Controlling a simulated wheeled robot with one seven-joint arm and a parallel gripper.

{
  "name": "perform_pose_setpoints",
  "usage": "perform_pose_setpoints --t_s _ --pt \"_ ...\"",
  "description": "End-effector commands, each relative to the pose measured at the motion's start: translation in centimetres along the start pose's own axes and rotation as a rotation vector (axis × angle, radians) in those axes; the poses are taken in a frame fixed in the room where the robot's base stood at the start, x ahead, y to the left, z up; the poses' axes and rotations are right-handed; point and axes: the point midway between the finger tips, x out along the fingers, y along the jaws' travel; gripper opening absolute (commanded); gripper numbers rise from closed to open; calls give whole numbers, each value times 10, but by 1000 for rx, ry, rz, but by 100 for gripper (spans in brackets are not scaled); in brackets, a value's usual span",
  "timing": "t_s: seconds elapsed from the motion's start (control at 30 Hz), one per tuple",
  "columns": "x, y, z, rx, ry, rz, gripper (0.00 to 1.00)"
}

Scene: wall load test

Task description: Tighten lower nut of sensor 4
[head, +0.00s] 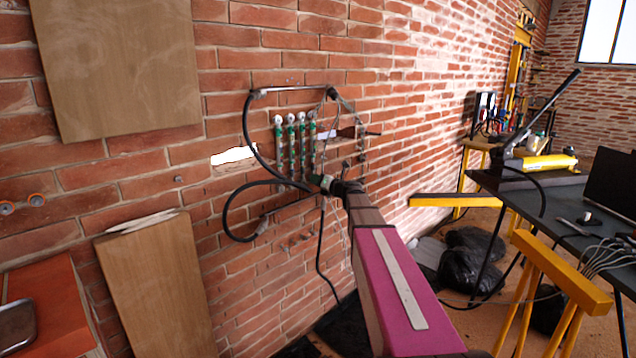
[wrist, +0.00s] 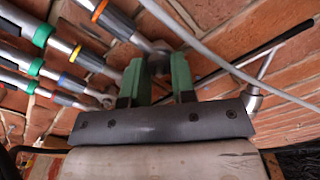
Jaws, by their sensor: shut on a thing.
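Several slim sensors with green and silver bodies hang upright in a row on the brick wall; the rightmost (head: 312,130) shows in the head view. In the wrist view the sensors slant in from the left with coloured bands, and the uppermost, with an orange band (wrist: 99,10), runs down toward my jaws. My gripper (wrist: 156,72) has its green fingers closed around a small dark metal nut (wrist: 158,58) at that sensor's lower end. The nut is blurred and partly hidden by the fingers. In the head view my gripper (head: 322,183) is just below the row.
A black hose (head: 246,125) loops left of the sensors, and a thin grey cable (wrist: 215,58) crosses close to my fingers. A dark rod (wrist: 255,52) lies beyond them. Wooden boards (head: 118,70) are on the wall at left; a cluttered table (head: 560,205) stands at right.

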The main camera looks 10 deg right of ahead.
Motion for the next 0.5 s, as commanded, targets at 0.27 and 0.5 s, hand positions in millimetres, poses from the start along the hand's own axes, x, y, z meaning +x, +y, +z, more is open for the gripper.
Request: perform_pose_setpoints --t_s 0.27,0.5 --pt "-2 0 -1 216 0 -2 1" --pt "-2 0 0 336 0 -3 1"
